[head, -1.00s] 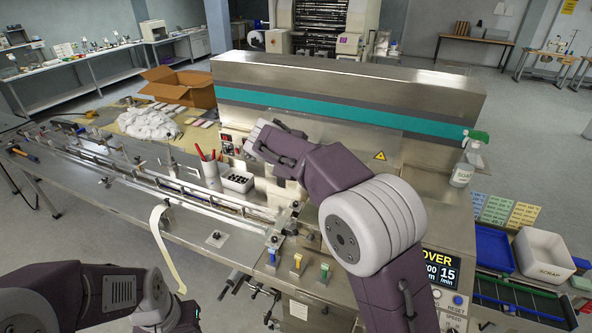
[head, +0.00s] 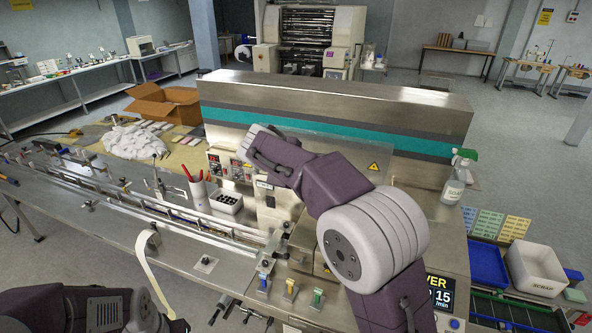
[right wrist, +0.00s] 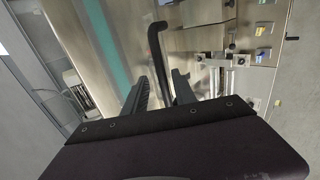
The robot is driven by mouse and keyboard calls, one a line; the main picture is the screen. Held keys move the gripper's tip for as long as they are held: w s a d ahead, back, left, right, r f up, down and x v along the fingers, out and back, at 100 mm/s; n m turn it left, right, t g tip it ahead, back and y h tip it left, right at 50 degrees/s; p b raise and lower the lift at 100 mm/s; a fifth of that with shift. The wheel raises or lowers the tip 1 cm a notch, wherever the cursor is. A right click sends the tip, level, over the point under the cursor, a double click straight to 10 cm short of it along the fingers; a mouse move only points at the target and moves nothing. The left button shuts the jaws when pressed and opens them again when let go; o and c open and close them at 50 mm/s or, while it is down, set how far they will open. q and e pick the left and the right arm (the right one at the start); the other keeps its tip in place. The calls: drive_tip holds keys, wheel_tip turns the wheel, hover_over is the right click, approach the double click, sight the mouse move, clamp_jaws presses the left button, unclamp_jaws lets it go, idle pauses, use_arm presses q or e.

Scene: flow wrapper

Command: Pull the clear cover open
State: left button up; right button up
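The clear cover (head: 345,152) is a see-through panel on the front of the steel machine, with a yellow warning triangle near its right end. It looks closed. My right gripper (head: 256,150) is at the left part of the cover, and the arm hides much of the panel. In the right wrist view, the cover's black bar handle (right wrist: 155,42) runs down between the fingers of my right gripper (right wrist: 160,82). The fingers stand apart, with gaps beside the bar. My left arm is low at the left; its fingertips are not visible.
A spray bottle (head: 454,185) stands at the machine's right end. A long infeed conveyor (head: 150,210) extends left. A scrap bin (head: 535,268) is at the right.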

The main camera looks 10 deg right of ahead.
drive_tip(key=shift+s+a+r+b, duration=0.2)
drive_tip(key=shift+s+a+b, duration=0.05)
drive_tip(key=shift+b, duration=0.05)
drive_tip(key=b+v, duration=0.2)
drive_tip(key=v, duration=0.6)
drive_tip(key=shift+r, duration=0.2)
drive_tip(key=shift+f, duration=0.1)
